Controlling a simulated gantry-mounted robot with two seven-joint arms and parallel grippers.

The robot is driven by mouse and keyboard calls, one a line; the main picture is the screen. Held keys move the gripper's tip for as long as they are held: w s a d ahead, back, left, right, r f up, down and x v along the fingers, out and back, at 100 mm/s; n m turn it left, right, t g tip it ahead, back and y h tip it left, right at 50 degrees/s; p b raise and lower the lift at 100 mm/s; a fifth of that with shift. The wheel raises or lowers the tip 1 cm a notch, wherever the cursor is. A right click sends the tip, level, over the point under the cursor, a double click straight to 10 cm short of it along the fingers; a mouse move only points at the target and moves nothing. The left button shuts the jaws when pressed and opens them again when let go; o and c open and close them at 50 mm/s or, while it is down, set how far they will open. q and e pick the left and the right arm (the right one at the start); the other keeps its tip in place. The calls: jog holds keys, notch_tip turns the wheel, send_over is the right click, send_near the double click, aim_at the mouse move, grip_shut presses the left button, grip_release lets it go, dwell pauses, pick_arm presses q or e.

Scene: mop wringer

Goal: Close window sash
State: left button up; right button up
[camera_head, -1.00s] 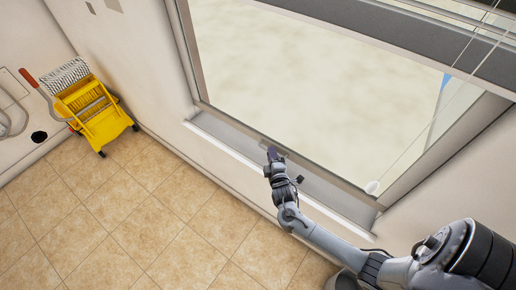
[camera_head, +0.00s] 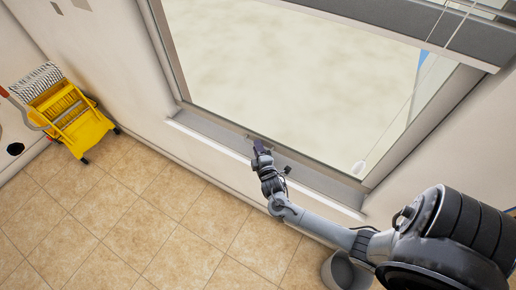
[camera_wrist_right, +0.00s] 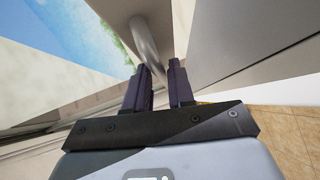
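The window sash (camera_head: 335,171) is a large glazed panel; its bottom rail runs just above the sill, and I cannot tell how far it stands open. My right gripper (camera_head: 257,143) is at the lower rail, near a small handle (camera_head: 247,136). In the right wrist view, the two dark fingers of the right gripper (camera_wrist_right: 159,72) stand apart. A round grey bar (camera_wrist_right: 145,42) shows just beyond and between their tips; I cannot tell whether they touch it. My left gripper is not in view.
A yellow mop wringer bucket (camera_head: 75,125) stands on the tiled floor at the left wall. A grey bin (camera_head: 343,272) is below my right arm. A blind cord with a pale weight (camera_head: 358,168) hangs at the window's right. The floor at left centre is clear.

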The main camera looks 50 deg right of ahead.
jog(key=p+v, duration=0.2)
jog(key=v, duration=0.8)
jog(key=shift+s+a, duration=0.2)
jog(key=shift+s, duration=0.15)
